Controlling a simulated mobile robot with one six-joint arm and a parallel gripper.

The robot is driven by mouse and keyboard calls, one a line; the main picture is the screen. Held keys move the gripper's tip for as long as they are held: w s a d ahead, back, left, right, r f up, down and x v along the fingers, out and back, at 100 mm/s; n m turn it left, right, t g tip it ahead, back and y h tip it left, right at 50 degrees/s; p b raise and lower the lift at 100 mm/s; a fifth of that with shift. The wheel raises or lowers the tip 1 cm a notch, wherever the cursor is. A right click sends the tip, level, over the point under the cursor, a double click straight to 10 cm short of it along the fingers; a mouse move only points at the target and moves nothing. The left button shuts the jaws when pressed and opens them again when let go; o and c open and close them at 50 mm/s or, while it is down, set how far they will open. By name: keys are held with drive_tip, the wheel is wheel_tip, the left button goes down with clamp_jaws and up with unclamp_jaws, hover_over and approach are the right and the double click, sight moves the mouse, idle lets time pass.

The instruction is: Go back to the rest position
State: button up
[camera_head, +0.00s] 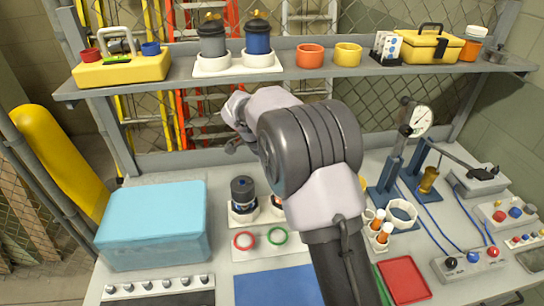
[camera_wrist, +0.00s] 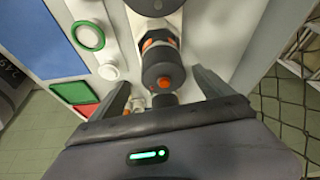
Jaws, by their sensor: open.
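My arm reaches up from the lower middle of the head view, and its end points left above the bench. My gripper (camera_wrist: 162,90) is open, with its two dark fingers apart and nothing held between them. In the wrist view a dark cylinder with orange parts (camera_wrist: 162,68) shows between the fingers, beyond them. In the head view a dark cylinder (camera_head: 243,190) stands in a white holder on the bench. A second one beside it is mostly hidden by my arm. In the head view the fingertips are small and partly hidden by the wrist.
A shelf (camera_head: 290,70) runs across the back, carrying canisters, cups and yellow toolboxes. A teal-blue tank (camera_head: 155,225) stands at the left. A dial gauge stand (camera_head: 421,120) and switch boxes (camera_head: 470,262) stand at the right. A plate with red and green rings (camera_head: 260,241) lies in front.

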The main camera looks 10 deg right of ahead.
drive_tip(key=p+v, duration=0.3)
drive_tip(key=v, duration=1)
drive_tip(key=shift+r+p, duration=0.35)
drive_tip(key=shift+p, duration=0.05)
drive_tip(key=s+d+r+n+t+y+b, duration=0.1)
drive_tip(key=s+d+r+n+y+b, duration=0.15)
drive_tip(key=s, duration=0.55)
drive_tip(key=s+d+r+n+t+y+b, duration=0.1)
drive_tip(key=s+r+n+b, duration=0.2)
drive_tip(key=s, duration=0.6)
drive_tip(key=s+f+n+t+y, duration=0.1)
drive_tip(key=s+f+n, duration=0.2)
drive_tip(key=s, duration=0.4)
drive_tip(key=s+f+n+t+y+b, duration=0.1)
drive_tip(key=s+f+n+t+y, duration=0.1)
drive_tip(key=s, duration=0.6)
drive_tip(key=shift+a+f+n, duration=0.35)
drive_tip(key=shift+f+n, duration=0.15)
drive_tip(key=shift+n, duration=0.35)
drive_tip(key=shift+s, duration=0.1)
